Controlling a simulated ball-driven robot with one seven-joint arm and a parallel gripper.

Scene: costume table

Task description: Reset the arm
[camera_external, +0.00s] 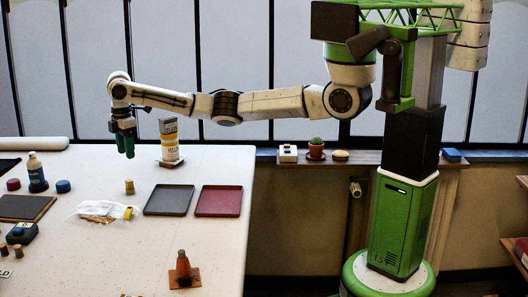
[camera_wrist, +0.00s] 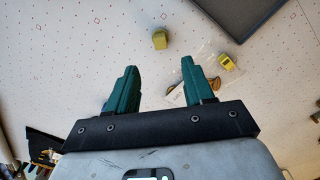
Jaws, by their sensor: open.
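My gripper (camera_external: 124,143) has teal fingers and hangs pointing down above the white table (camera_external: 215,258). In the wrist view my gripper (camera_wrist: 158,85) shows its two fingers spread apart with nothing between them. My arm reaches out to the left from my green column. A small tan cork-like piece (camera_external: 129,187) stands on the table below the gripper; it also shows as a yellowish block (camera_wrist: 159,39) beyond the fingertips in the wrist view.
A carton (camera_external: 169,139) stands near the gripper. A dark tray (camera_external: 169,200) and a red tray (camera_external: 219,201) lie side by side. A shelf (camera_external: 370,161) holds a cactus pot (camera_external: 316,149).

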